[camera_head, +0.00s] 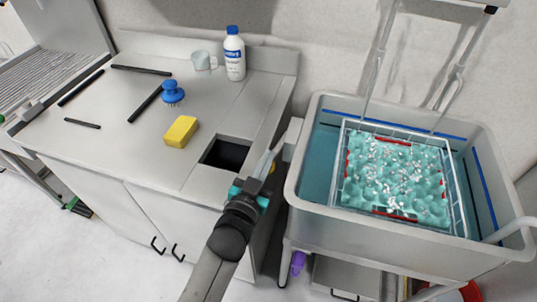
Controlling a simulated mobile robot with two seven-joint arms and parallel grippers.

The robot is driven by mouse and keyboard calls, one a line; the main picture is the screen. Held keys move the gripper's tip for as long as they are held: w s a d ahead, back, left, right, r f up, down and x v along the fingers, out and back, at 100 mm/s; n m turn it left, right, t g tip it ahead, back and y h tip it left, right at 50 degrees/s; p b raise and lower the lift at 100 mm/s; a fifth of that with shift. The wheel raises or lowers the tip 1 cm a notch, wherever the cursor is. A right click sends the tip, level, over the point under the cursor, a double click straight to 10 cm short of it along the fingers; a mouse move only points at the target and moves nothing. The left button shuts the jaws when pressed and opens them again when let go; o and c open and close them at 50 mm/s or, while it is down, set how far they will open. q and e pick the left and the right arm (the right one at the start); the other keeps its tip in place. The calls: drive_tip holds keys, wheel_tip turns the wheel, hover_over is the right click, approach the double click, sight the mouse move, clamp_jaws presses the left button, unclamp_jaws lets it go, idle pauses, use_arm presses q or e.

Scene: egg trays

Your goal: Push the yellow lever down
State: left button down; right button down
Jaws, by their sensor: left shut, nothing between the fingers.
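A small patch of yellow (273,167) shows right beside my left gripper, at the gap between the counter and the sink tub. It may be the yellow lever, but most of it is hidden and I cannot tell its position. My left gripper (264,165) reaches up from the bottom of the view with its fingers together and empty. Its tips are by the tub's left side, next to a light grey box-like part (293,138). I cannot tell whether the fingers touch anything. My right gripper is not in view.
The sink tub (308,185) holds a wire basket with a teal egg tray (395,180) covered in white bits. The counter (100,115) has a square opening (225,154), yellow sponge (181,131), blue brush (172,93), white bottle (235,58), mug (203,60) and several dark bars.

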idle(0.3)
